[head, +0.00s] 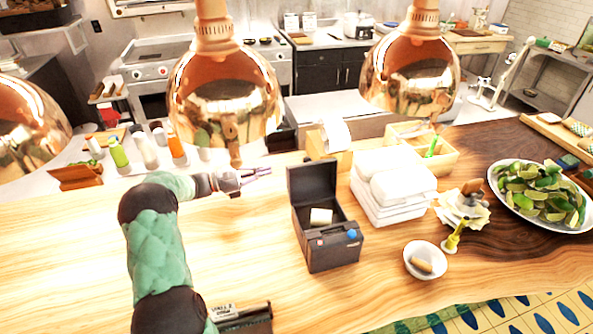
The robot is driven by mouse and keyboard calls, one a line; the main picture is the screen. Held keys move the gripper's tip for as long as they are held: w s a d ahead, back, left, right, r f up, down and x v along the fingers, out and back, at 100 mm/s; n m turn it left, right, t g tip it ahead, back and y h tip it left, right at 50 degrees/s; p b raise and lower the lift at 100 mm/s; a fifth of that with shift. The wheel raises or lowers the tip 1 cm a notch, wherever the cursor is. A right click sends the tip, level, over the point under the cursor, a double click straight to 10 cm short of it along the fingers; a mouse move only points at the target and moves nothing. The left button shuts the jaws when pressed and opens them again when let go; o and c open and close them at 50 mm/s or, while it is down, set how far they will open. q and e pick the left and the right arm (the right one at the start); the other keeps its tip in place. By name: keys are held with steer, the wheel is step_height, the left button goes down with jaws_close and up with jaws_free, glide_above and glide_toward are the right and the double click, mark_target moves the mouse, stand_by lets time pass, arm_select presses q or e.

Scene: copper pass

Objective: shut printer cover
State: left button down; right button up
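The printer (333,250) is a dark box on the wooden counter, near the middle of the head view. Its cover (312,181) stands up, open, at the back of the box. A pale paper roll (320,216) shows inside. A blue button (351,234) is on the front right of the box. My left gripper (262,172) is to the left of the raised cover, apart from it, over the far part of the counter. Its fingers are too small to tell if they are parted; I see nothing held. My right gripper is out of view.
A small bowl (425,260), a yellow stand (454,238) and a plate of limes (541,197) are farther right. Copper lamps (226,95) hang above. Bottles (118,152) stand behind.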

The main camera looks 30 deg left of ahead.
mark_target(298, 169)
arm_select(q)
steer(key=f+b, duration=0.1)
steer(key=f, duration=0.1)
steer(key=f+b, duration=0.4)
steer(key=shift+w+a, duration=0.2)
steer(key=shift+w, duration=0.15)
steer(key=b+x, duration=0.1)
steer(key=x, duration=0.8)
steer(key=shift+b, duration=0.4)
steer(key=r, duration=0.1)
steer(key=d+r, duration=0.1)
steer(key=shift+w+d+r, duration=0.2)
steer(key=shift+r, duration=0.15)
steer(key=shift+d+r+b, duration=0.2)
steer(key=shift+r+b, duration=0.15)
steer(key=shift+r, duration=0.25)
steer(key=shift+r, duration=0.1)
